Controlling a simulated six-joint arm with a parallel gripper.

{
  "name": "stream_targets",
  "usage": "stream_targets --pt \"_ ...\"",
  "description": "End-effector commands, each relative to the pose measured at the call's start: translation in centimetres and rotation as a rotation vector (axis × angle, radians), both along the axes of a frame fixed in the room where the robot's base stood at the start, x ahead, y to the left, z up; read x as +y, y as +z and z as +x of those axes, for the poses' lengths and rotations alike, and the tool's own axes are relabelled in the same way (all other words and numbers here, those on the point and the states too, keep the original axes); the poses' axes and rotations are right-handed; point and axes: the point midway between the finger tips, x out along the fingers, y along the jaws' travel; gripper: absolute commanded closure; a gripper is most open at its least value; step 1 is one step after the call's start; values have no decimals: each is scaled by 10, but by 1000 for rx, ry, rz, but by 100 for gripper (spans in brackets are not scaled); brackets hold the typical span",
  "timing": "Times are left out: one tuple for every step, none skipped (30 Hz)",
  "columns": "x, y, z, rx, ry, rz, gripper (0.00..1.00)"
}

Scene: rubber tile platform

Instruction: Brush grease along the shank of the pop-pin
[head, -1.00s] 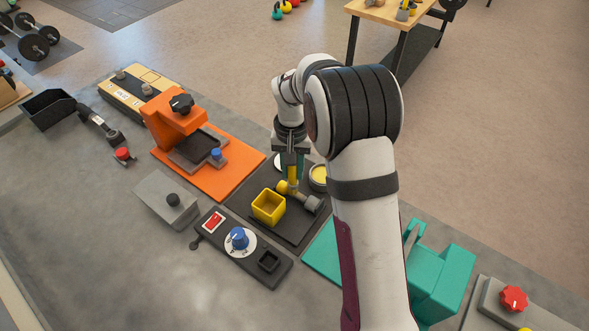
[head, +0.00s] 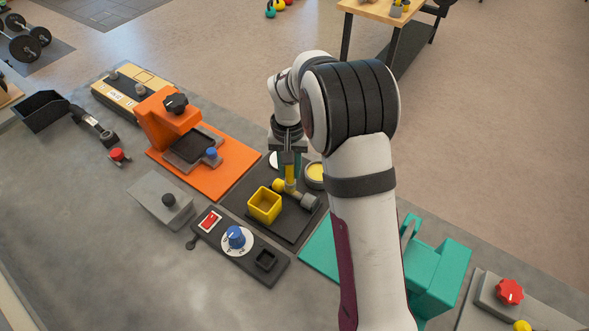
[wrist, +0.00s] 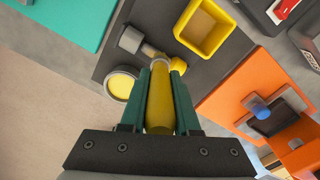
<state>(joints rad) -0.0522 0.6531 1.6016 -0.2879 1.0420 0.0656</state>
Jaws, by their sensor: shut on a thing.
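My gripper (wrist: 160,95) is shut on a yellow-handled brush (wrist: 159,112), pointing down over the dark mat. In the head view the brush (head: 290,174) stands upright between the jaws. The pop-pin lies on the mat (head: 292,229), with a yellow knob (head: 278,185) at one end and a grey end (head: 310,201) at the other. The brush's lower end is over the pin's middle; I cannot tell whether it touches the shank. In the wrist view the pin's grey end (wrist: 131,39) shows, and the brush hides part of the pin. A round tin of yellow grease (head: 315,174) stands beside it.
A yellow open box (head: 264,207) stands on the mat close to the pin. An orange press (head: 170,125) is at the left, a panel with a blue dial (head: 235,238) in front, and a teal fixture (head: 436,277) at the right.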

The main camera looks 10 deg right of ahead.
Motion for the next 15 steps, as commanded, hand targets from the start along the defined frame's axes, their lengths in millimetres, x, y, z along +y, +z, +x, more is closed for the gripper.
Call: stream_targets --pt "2 -1 2 1 0 0 100" --pt "3 -1 2 1 0 0 100" --pt "4 0 3 1 0 0 100" --pt "4 0 3 1 0 0 100" --pt "4 0 3 1 0 0 100" --pt "4 0 3 1 0 0 100" --pt "4 0 3 1 0 0 100" --pt "4 0 3 1 0 0 100" --pt "4 0 3 1 0 0 100" --pt "4 0 3 1 0 0 100" --pt "4 0 3 1 0 0 100" --pt "3 0 2 1 0 0 100" --pt "2 0 2 1 -1 0 100" --pt "1 0 1 1 -1 0 100" --pt "-1 0 -1 1 0 0 100"
